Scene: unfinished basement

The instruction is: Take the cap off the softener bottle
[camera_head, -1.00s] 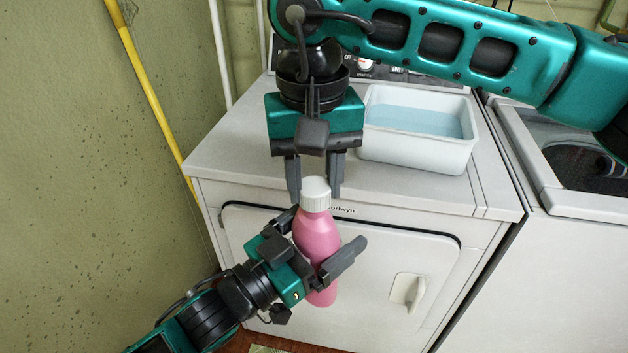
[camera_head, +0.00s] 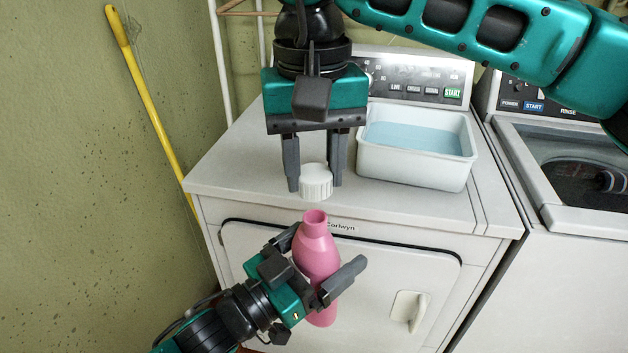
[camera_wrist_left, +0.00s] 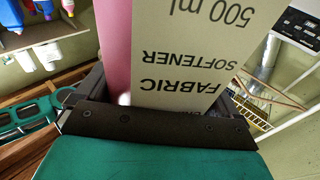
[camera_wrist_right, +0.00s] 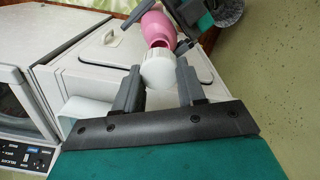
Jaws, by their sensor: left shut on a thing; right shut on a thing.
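The pink softener bottle (camera_head: 318,252) stands upright in front of the machine, its neck open at the top. My left gripper (camera_head: 320,262) is shut around its body. In the left wrist view the bottle's label (camera_wrist_left: 195,60) reads "FABRIC SOFTENER 500 ml". The white ribbed cap (camera_head: 316,183) is apart from the bottle, a little above its neck. My right gripper (camera_head: 314,186) points down and is shut on the cap. In the right wrist view the cap (camera_wrist_right: 158,70) sits between the fingertips, with the bottle (camera_wrist_right: 158,28) beyond it.
A white tub (camera_head: 416,178) of bluish liquid stands on the white machine (camera_head: 240,165), right of my right gripper. A second machine (camera_head: 570,235) stands at the right. A yellow pole (camera_head: 150,100) leans by the green wall at the left.

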